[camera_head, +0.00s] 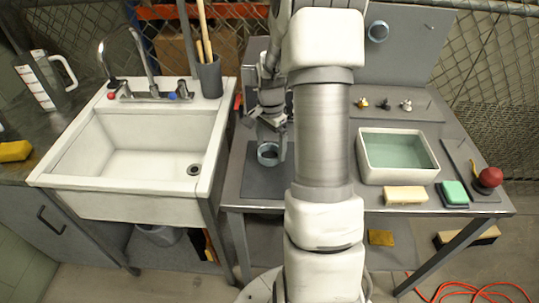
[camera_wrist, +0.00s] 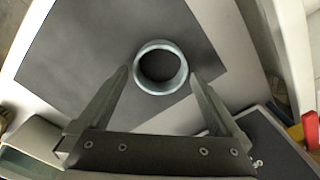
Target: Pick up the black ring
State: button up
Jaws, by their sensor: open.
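A short, wide ring (camera_head: 268,160) stands on a dark mat (camera_head: 262,184) at the table's left side. Its rim looks blue-grey rather than black, and its inside is dark. It also shows in the wrist view, where the ring (camera_wrist: 162,91) is at the upper middle on the dark mat (camera_wrist: 85,45). My gripper (camera_head: 271,126) is just above the ring in the head view. In the wrist view my gripper (camera_wrist: 158,75) is open and empty, one fingertip on each side of the ring.
A sink (camera_head: 150,150) stands left of the table. A second blue-grey ring (camera_head: 377,31) is on the back panel.

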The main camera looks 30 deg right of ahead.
jog(key=shift+f, duration=0.55)
jog(key=c, duration=1.1)
jog(key=shift+c, duration=0.3)
jog(key=shift+r, duration=0.15)
